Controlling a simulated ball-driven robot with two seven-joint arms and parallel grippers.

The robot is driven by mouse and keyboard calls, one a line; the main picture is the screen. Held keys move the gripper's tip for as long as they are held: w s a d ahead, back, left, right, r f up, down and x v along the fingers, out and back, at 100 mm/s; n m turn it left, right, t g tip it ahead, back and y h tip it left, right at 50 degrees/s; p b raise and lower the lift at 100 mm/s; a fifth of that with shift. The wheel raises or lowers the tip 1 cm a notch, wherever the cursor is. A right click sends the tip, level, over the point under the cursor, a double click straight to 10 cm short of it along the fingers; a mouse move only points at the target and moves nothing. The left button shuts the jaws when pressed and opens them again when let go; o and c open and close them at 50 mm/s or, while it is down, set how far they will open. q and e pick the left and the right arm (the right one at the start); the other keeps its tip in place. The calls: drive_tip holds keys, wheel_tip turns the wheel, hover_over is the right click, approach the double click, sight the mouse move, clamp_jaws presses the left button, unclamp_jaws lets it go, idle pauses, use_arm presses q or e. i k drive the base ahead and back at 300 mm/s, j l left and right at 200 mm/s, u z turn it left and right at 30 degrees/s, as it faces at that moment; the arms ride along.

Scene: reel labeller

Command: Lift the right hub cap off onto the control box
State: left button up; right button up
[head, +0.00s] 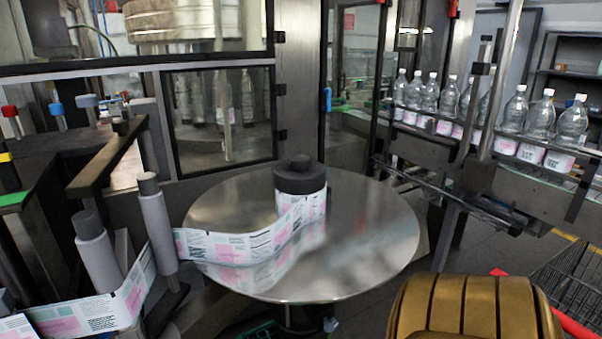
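A dark grey hub cap (300,178) with a smaller round knob on top sits upright at the centre of the round steel reel plate (370,220). A small roll of printed labels (315,206) is wound around the hub below it. The label web (230,248) runs from the roll to the left. No second hub cap can be made out. I cannot surely identify the control box in this view. Neither of my grippers is in view, and nothing touches the cap.
Grey rollers (157,225) and a dark machine frame with red and blue knobs (56,109) stand at the left. A glazed cabinet (222,115) stands behind the plate. Clear bottles (540,118) line a conveyor at the right. A wire cart (575,285) is at the lower right.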

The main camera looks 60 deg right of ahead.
sight(298, 175)
drive_tip(key=z, duration=1.9)
